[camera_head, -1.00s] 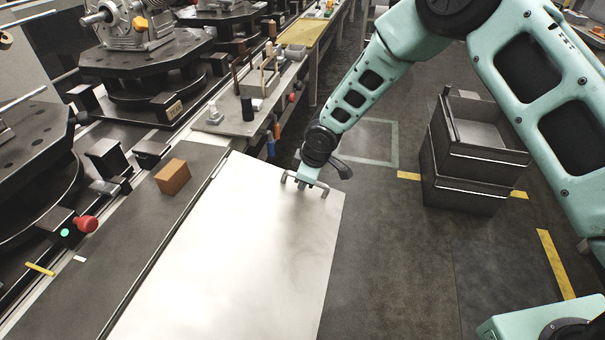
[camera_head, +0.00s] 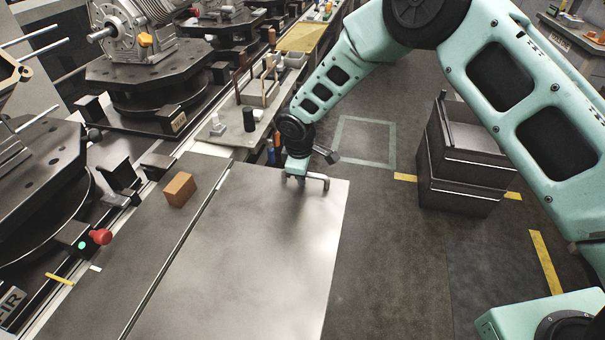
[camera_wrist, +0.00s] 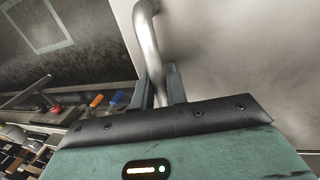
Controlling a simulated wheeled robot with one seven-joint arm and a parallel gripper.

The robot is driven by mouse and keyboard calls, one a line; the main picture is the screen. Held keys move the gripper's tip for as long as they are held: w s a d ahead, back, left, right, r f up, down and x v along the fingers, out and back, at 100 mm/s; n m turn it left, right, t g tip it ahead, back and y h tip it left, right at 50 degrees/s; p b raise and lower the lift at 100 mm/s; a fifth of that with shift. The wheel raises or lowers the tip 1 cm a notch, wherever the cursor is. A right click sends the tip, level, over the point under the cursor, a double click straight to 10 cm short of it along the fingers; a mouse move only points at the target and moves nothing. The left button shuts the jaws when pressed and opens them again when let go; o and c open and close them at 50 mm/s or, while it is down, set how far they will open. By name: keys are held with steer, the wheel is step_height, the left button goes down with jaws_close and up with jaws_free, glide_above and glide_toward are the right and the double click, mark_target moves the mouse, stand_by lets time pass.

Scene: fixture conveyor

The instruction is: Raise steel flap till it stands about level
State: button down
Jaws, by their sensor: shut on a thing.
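The steel flap (camera_head: 240,255) is a large bare grey plate in the head view, joined along its left edge to the dark bench strip by a long seam. It looks near level with that strip; its exact tilt is hard to tell. A bent metal handle (camera_wrist: 148,40) stands on the flap near its far edge. My gripper (camera_head: 303,178) is at this handle, above the flap. In the wrist view my gripper (camera_wrist: 160,85) has its two fingers closed around the handle bar. The flap surface (camera_wrist: 235,50) fills the right of that view.
An orange-brown block (camera_head: 180,189) sits on the dark strip (camera_head: 135,240) left of the seam. A red button (camera_head: 101,237) is farther left. Stacked dark crates (camera_head: 465,165) stand on the floor at right. Tools lie on a bench (camera_head: 232,130) beyond the flap. Floor right of the flap is open.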

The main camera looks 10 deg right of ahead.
steer(key=c, duration=1.5)
jaws_free()
steer(key=shift+r, duration=0.1)
steer(key=s+a+r, duration=0.1)
steer(key=s+r, duration=0.2)
steer(key=r, duration=1.4)
steer(key=shift+b, duration=0.35)
steer(key=shift+s+a, duration=0.1)
steer(key=shift+s, duration=0.05)
steer(key=s+d+r+m+p, duration=0.1)
steer(key=s+d+r+m, duration=0.1)
steer(key=s, duration=0.9)
steer(key=s+d+r+m+g+y+p, duration=0.1)
steer(key=s+d+r+m, duration=0.1)
steer(key=s, duration=0.9)
steer(key=s+d+r+m+g+p, duration=0.1)
steer(key=s+d+r, duration=0.3)
steer(key=s, duration=0.7)
steer(key=shift+d+r+m, duration=0.3)
steer(key=shift+d+m, duration=0.3)
steer(key=shift+m, duration=0.1)
